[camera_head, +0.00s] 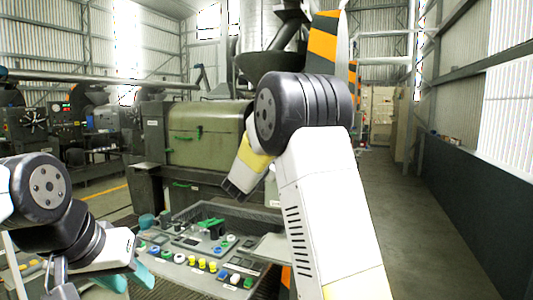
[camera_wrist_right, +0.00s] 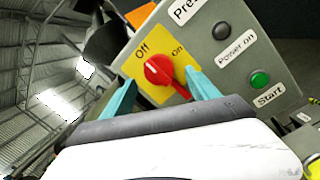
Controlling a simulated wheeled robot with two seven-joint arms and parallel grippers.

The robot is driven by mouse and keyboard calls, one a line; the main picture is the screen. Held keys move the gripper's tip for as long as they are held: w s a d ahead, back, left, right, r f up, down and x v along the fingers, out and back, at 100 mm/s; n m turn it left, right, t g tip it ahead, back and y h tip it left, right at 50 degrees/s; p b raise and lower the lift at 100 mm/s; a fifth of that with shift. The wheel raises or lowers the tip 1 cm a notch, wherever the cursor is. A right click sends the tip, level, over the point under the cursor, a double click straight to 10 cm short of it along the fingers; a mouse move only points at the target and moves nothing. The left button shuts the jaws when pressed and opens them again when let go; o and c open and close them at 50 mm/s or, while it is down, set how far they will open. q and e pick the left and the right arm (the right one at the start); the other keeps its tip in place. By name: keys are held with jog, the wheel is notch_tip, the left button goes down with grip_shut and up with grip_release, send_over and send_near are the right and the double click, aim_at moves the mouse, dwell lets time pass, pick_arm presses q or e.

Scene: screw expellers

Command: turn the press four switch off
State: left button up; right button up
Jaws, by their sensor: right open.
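The press switch is a red rotary knob (camera_wrist_right: 160,70) on a yellow plate (camera_wrist_right: 143,57) marked Off at upper left and On at right. Its label reads "Pre" before the frame cuts it off, so the press number cannot be read. My right gripper (camera_wrist_right: 163,92) is open, with one teal finger at each side of the knob; contact cannot be made out. In the head view that gripper is hidden behind my right arm. My left gripper (camera_head: 130,278), with teal fingers apart, is open and empty at the lower left, near the control panel.
The panel by the switch has a dark Power On button (camera_wrist_right: 221,31) and a green Start button (camera_wrist_right: 260,80). In the head view, a wide grey control desk (camera_head: 205,278) with several coloured buttons stands before a green press (camera_head: 205,135). The aisle floor (camera_head: 410,220) at right is clear.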

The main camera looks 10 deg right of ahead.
jog(key=v, duration=0.4)
jog(key=shift+s+a, duration=0.15)
jog(key=s+d+f+m+g, duration=0.4)
jog(key=s+d+m+g, duration=0.35)
jog(key=s+d, duration=0.35)
jog(key=s+f+m+g+y, duration=0.4)
jog(key=s+f+m, duration=0.25)
jog(key=s, duration=0.65)
jog(key=s+a+f+m+t+y, duration=0.1)
jog(key=s+a+m+y, duration=0.7)
jog(key=s+a, duration=0.6)
jog(key=shift+a+y, duration=0.3)
jog(key=shift+y, duration=0.3)
